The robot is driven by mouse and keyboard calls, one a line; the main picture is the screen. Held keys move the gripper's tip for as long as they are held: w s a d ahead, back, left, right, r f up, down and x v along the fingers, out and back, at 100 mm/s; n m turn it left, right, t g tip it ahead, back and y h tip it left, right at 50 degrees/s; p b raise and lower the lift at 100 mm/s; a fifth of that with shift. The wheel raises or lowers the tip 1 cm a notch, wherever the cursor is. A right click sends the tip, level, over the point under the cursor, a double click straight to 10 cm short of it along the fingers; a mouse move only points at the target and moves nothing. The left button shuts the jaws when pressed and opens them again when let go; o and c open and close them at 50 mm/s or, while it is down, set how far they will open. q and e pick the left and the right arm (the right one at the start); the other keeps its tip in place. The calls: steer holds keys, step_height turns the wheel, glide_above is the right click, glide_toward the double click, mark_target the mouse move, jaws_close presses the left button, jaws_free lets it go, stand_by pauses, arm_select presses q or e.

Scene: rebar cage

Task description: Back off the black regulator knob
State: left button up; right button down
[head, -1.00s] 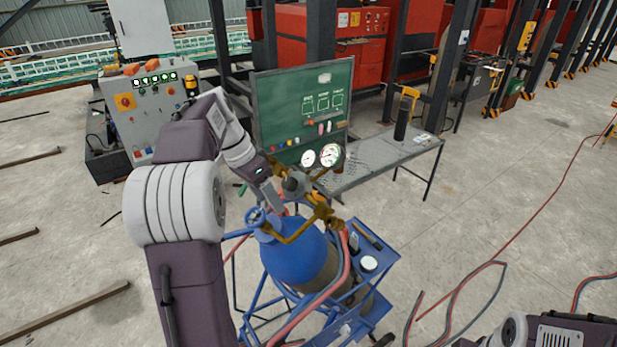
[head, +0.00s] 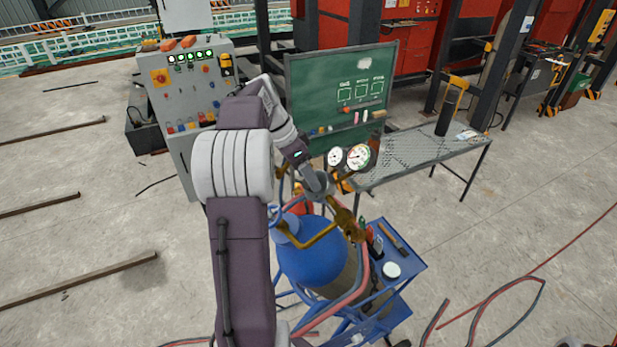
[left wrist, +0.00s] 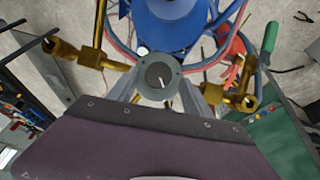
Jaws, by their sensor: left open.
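The black regulator knob (left wrist: 157,77) is a round dark disc with a white mark, in the upper middle of the left wrist view. My left gripper (left wrist: 160,92) is open, with one finger on each side of the knob; I cannot tell whether they touch it. In the head view my left gripper (head: 308,176) is at the regulator (head: 319,184), and partly hides it. Two round gauges (head: 358,156) stand just right of it. Brass fittings (head: 348,225) run down beside the blue gas cylinder (head: 308,255). My right gripper is out of view.
The cylinder stands in a blue cart (head: 408,262) with tools and a white-topped can on its tray. Behind are a green chalkboard (head: 340,95), a perforated metal table (head: 420,155) and a grey control cabinet (head: 190,95). Red hoses (head: 510,285) lie on the floor.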

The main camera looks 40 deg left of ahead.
arm_select(q)
steer(key=shift+w+d+f, duration=0.1)
steer(key=shift+w+f, duration=0.05)
steer(key=shift+f, duration=0.15)
steer(key=shift+s+r, duration=0.1)
steer(key=shift+s, duration=0.4)
steer(key=shift+w, duration=0.15)
jaws_close()
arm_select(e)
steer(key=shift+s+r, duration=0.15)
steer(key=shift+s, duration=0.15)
arm_select(q)
steer(key=shift+p, duration=0.3)
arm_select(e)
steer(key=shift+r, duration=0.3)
